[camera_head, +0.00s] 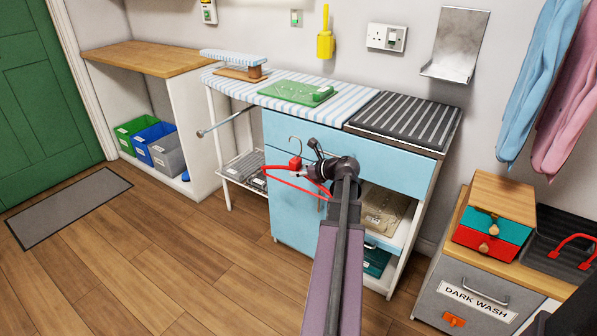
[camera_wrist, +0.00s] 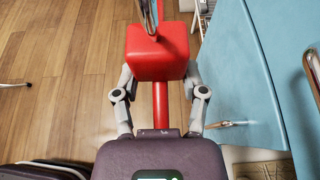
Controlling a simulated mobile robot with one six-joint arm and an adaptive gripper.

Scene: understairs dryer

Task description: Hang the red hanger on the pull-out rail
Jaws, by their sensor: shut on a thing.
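The red hanger (camera_head: 295,162) is held in front of the light blue cabinet, with its silver hook pointing up and its thin red arms spreading to both sides below. In the wrist view its red block (camera_wrist: 157,55) sits between the two fingers of my gripper (camera_wrist: 160,78). My gripper (camera_head: 306,172) is shut on this block. A metal rod that looks like the pull-out rail (camera_head: 224,121) sticks out to the left from near the striped ironing top, ending in a knob. The hanger is to the right of the rail and apart from it.
The blue cabinet (camera_head: 290,217) stands close behind the hanger. A white wire rack (camera_head: 243,167) is below the rail. Coloured bins (camera_head: 155,140) stand at the left under a wooden top. A grey bin marked DARK WASH (camera_head: 470,300) is at the right. The wooden floor (camera_head: 150,250) at left is open.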

